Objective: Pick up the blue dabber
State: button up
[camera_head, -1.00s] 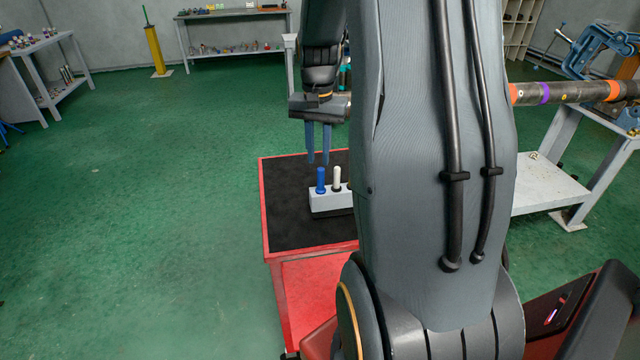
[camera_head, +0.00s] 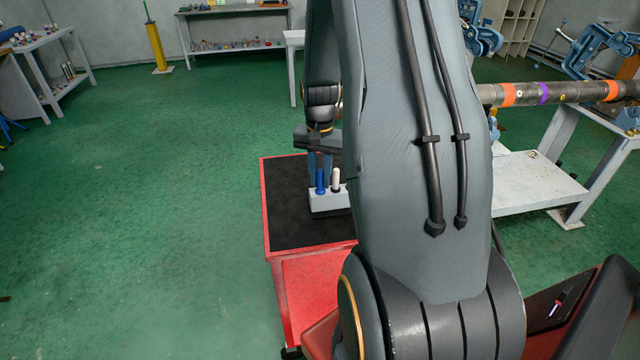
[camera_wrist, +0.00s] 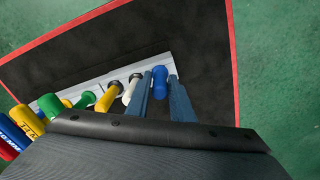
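The blue dabber (camera_head: 320,181) stands upright at the left end of a white holder (camera_head: 328,202) on the cart. It also shows in the wrist view (camera_wrist: 160,82), between the two blue fingers of my gripper (camera_wrist: 165,92). My gripper (camera_head: 320,168) points down at the dabber's place, its fingers apart. The left finger looks close to the dabber and a gap shows at the right finger. I cannot tell whether either finger touches it.
A white dabber (camera_head: 336,180) stands just right of the blue one. Green and yellow items (camera_wrist: 50,105) follow along the holder. The red cart's black top (camera_head: 285,225) is clear on the left. A banded pipe (camera_head: 560,93) lies at the right.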

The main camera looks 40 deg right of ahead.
jog(key=shift+c, duration=0.5)
jog(key=c, duration=0.4)
jog(key=shift+r, duration=0.1)
notch_tip(320, 180, up, 8)
jog(key=shift+w+r+b, duration=0.1)
jog(key=shift+r+b, duration=0.1)
jog(key=shift+b, duration=1.05)
jog(key=shift+r, duration=0.75)
